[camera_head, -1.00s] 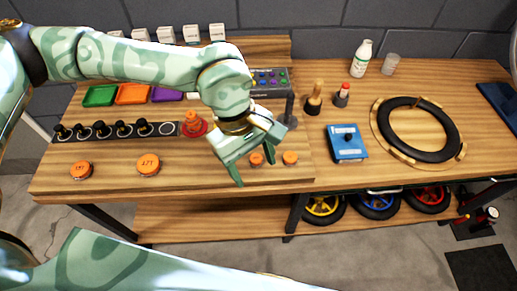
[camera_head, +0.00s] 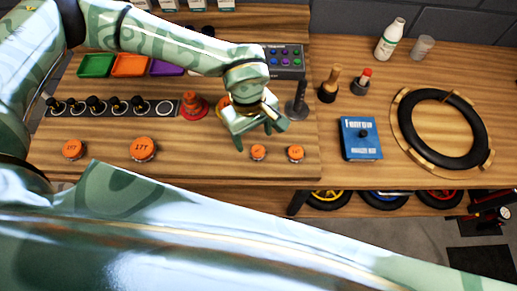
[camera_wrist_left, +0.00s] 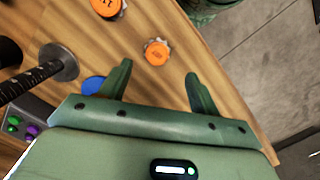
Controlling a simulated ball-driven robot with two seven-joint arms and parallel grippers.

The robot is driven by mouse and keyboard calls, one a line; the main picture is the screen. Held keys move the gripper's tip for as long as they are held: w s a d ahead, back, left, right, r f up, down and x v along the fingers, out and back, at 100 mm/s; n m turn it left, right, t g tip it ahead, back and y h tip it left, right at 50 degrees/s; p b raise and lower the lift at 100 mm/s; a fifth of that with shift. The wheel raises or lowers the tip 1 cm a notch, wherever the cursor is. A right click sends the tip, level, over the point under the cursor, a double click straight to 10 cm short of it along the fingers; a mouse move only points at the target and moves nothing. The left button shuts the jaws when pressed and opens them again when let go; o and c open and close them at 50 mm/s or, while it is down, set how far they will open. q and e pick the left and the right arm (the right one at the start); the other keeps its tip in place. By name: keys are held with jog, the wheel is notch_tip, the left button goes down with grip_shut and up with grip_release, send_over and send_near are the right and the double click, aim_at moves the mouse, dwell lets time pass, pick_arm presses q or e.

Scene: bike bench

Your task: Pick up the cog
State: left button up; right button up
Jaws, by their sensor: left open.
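Several round orange cogs with dark number marks lie on the wooden bench. In the head view, two larger ones, a left cog (camera_head: 73,149) and one marked 17T (camera_head: 144,148), lie left of my left gripper (camera_head: 260,136). Two smaller ones, a cog (camera_head: 259,153) and a right cog (camera_head: 296,154), lie just in front of it. My left gripper is open and empty above the bench. In the left wrist view, a toothed orange cog (camera_wrist_left: 157,51) shows beyond the gap between the fingers (camera_wrist_left: 158,82), apart from them. Another cog (camera_wrist_left: 107,7) is cut by the top edge. My right gripper is out of view.
A dark upright post (camera_head: 297,102) stands right beside my left gripper. A blue box (camera_head: 360,138) and a black tyre (camera_head: 443,130) lie to the right.

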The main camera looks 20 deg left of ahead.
aim_at(258, 150)
pick_arm(q)
jog(key=f, duration=0.2)
jog(key=d+f, duration=0.1)
jog(key=f, duration=0.2)
jog(key=shift+s+d+f, duration=0.1)
jog(key=shift+s+f, duration=0.05)
jog(key=shift+f, duration=0.2)
jog(key=c, duration=1.1)
